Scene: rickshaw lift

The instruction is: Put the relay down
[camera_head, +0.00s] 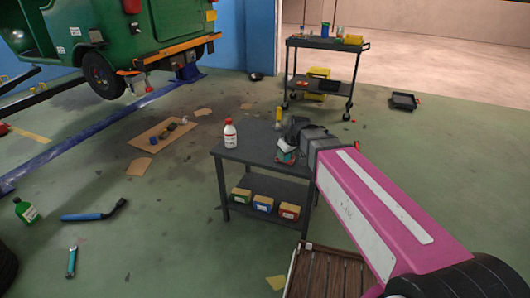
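My gripper (288,138) is a dark shape at the end of my pink arm, over the right side of a small dark table (250,153). A small teal, white and reddish object (287,153) shows right at its fingertips, over or on the tabletop. It may be the relay, but it is too small and partly covered to be sure. I cannot tell whether the fingers are closed on it or whether it rests on the table.
A white bottle with a red cap (230,134) and a yellow-topped item (279,117) stand on the table. Several small boxes (263,203) sit on its lower shelf. A tool cart (325,45) stands behind. A wooden crate (327,273) is in front. The tabletop's middle is clear.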

